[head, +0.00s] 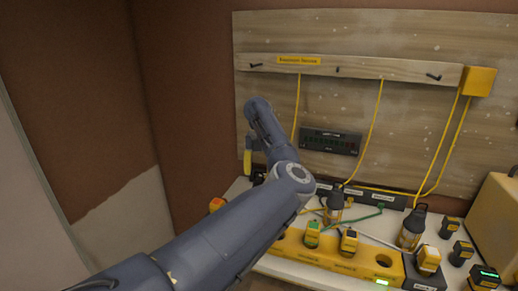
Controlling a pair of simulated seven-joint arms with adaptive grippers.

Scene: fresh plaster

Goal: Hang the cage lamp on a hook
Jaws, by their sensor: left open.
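A wooden rail (380,68) on the back board carries several dark hooks, one at the left (255,66), one in the middle (338,71) and one at the right (433,77). Two dark-topped, lamp-like things stand on the bench, one near the middle (334,205) and one further right (412,230). I cannot tell for sure which is the cage lamp. My left gripper (254,160) is open, below the left hook and mostly hidden behind my own arm. A yellow piece shows beside it; I cannot tell what it belongs to. My right gripper is out of view.
Yellow cords (372,130) hang down the board past a dark panel (330,142). A yellow holder (335,260) with round holes and several yellow-black devices crowd the white bench. A yellow case (495,225) stands at the right. My left arm hides the bench's left part.

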